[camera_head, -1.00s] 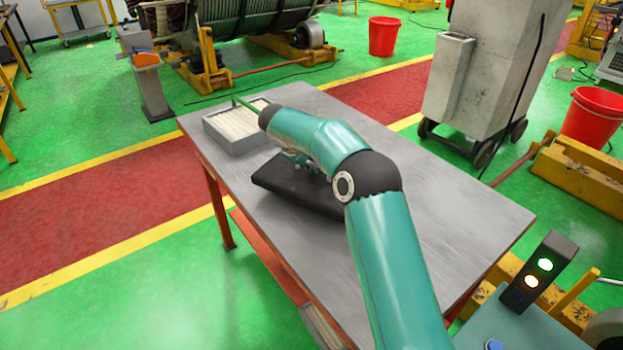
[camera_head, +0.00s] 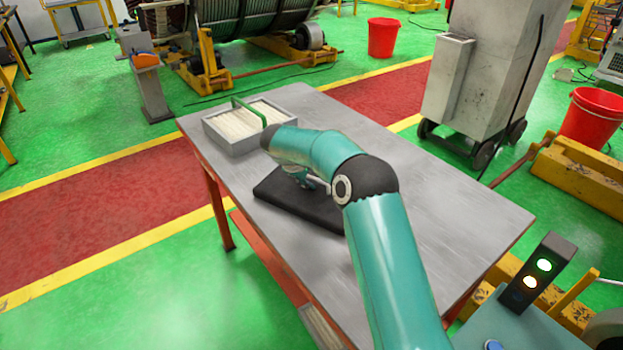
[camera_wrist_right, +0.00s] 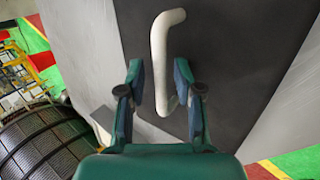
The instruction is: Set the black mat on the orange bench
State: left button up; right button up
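The black mat (camera_head: 285,198) lies flat on the grey top of the orange-legged bench (camera_head: 440,215), behind my right arm, which hides part of it. In the right wrist view the mat (camera_wrist_right: 225,50) carries a white bar handle (camera_wrist_right: 159,55). My right gripper (camera_head: 308,180) is low over the mat. In the wrist view its fingers (camera_wrist_right: 160,82) stand apart on either side of the handle, with gaps visible, so it is open. My left gripper is not in view.
A grey tray (camera_head: 232,140) with white strips and a green handle stands on the bench's far left corner. The right part of the bench top is clear. A grey wheeled cabinet (camera_head: 480,80) stands behind the bench.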

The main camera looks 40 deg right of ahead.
jog(key=b+v, duration=0.1)
jog(key=v, duration=1.1)
dwell(0.4)
